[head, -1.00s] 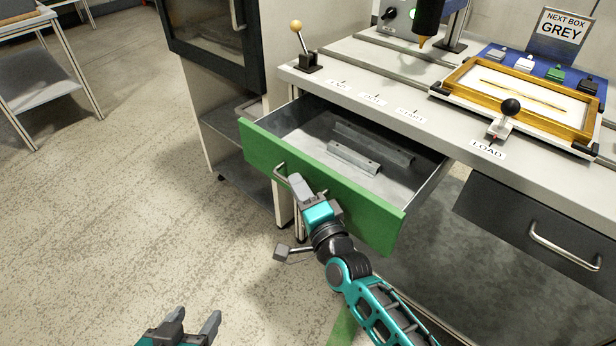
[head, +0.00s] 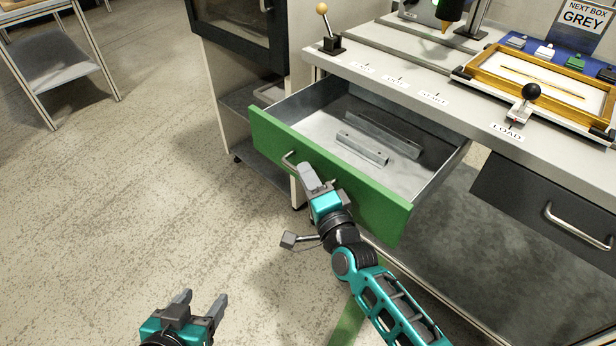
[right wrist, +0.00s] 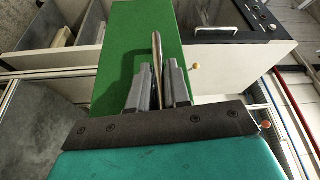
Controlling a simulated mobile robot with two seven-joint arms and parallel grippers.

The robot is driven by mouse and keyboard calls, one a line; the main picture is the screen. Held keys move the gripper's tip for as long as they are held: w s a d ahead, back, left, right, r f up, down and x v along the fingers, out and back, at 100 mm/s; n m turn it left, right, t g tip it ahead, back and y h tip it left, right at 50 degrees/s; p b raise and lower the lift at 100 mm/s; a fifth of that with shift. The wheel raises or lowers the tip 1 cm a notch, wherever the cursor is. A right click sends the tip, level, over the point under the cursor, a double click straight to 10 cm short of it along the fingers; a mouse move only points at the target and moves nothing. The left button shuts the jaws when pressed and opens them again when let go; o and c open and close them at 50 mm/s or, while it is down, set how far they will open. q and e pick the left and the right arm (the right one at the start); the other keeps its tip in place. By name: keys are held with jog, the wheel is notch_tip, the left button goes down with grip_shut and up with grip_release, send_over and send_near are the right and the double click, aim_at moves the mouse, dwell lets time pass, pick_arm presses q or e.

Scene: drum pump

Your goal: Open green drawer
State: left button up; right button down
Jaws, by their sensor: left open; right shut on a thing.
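The green drawer (head: 335,170) is pulled well out from under the workbench in the head view, its grey metal inside showing with two metal strips lying in it. Its bar handle (head: 288,160) is on the green front. My right gripper (head: 306,170) is shut on this handle. The right wrist view shows the handle (right wrist: 157,62) between the two fingers (right wrist: 159,88), with the green front (right wrist: 125,40) behind. My left gripper (head: 203,300) is open and empty, low over the floor, apart from the drawer.
A dark drawer (head: 545,205) is shut at the right under the workbench. A ball-topped lever (head: 328,30) and a tray with a yellow frame (head: 545,85) are on the bench top. A cabinet (head: 240,40) stands left of the drawer. Open floor (head: 130,200) lies at the left.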

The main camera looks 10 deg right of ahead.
jog(key=c, duration=1.2)
grip_release()
jog(key=shift+o, duration=0.2)
pick_arm(q)
jog(key=shift+s+a+r+p, duration=0.2)
jog(key=shift+s+p, duration=0.1)
jog(key=shift+p, duration=0.4)
pick_arm(e)
jog(key=v, duration=1.3)
pick_arm(q)
jog(key=shift+w+r, duration=0.15)
jog(key=shift+y, duration=0.5)
jog(key=r+p, duration=0.1)
jog(key=p, duration=0.1)
jog(key=s+a+r+p, duration=0.1)
jog(key=p, duration=0.2)
jog(key=a+r+p, duration=0.1)
jog(key=p, duration=0.1)
jog(key=shift+s+a+r, duration=0.25)
jog(key=shift+r, duration=0.15)
pick_arm(e)
jog(key=s+d+f+n+g+h, duration=0.3)
jog(key=s+d+n+g, duration=0.4)
jog(key=n, duration=0.8)
jog(key=shift+s+d, duration=0.25)
jog(key=shift+s, duration=0.6)
